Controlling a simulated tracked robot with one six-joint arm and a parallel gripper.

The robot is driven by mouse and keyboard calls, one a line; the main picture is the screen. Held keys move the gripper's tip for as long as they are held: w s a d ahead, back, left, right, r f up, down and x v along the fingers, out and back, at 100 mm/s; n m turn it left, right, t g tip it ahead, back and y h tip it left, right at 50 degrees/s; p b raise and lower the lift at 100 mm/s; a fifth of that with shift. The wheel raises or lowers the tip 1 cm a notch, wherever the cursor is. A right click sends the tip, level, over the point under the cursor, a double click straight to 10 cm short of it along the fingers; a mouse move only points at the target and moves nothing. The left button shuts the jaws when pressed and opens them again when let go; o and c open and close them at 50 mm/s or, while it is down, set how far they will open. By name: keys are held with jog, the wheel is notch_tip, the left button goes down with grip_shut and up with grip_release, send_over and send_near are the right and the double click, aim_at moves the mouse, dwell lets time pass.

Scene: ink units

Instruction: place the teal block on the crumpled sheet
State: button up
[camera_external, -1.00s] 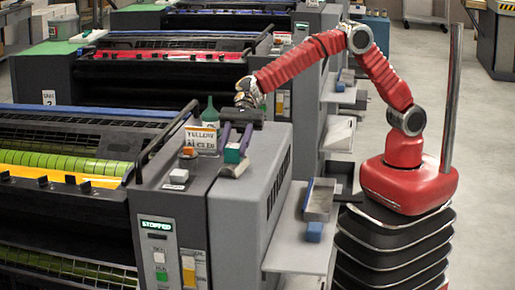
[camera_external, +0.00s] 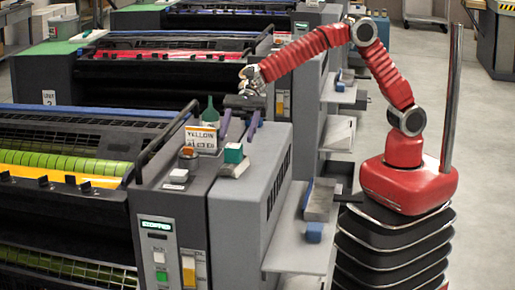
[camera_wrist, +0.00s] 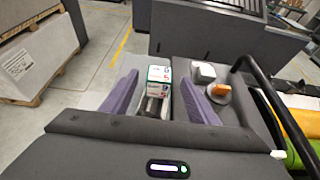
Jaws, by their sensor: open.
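In the wrist view the block (camera_wrist: 158,75) shows between the spread fingers, with a white, printed top face. The sheet is hard to make out in that view.
An orange-topped knob (camera_external: 188,152) and a white cube (camera_external: 178,176) are nearby. A black rail (camera_external: 163,142) runs along the unit's left edge.

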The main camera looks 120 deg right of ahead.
jog(key=v, duration=0.6)
jog(key=shift+s, duration=0.15)
dwell(0.5)
jog(key=s+a+n+g+h, duration=0.2)
jog(key=s+a+n, duration=0.4)
jog(key=s, duration=0.5)
jog(key=s+a+n+g+h, duration=0.2)
jog(key=s+a+n, duration=0.2)
jog(key=s+n, duration=0.5)
jog(key=s+d+f+n+h, duration=0.2)
jog(key=s+n, duration=0.4)
jog(key=s, duration=0.4)
jog(key=s+d+f+n+h, duration=0.2)
jog(key=s+n, duration=0.4)
jog(key=s, duration=0.4)
jog(key=shift+s+d+h, duration=0.25)
jog(key=shift+s+h, duration=0.15)
jog(key=shift+h, duration=0.3)
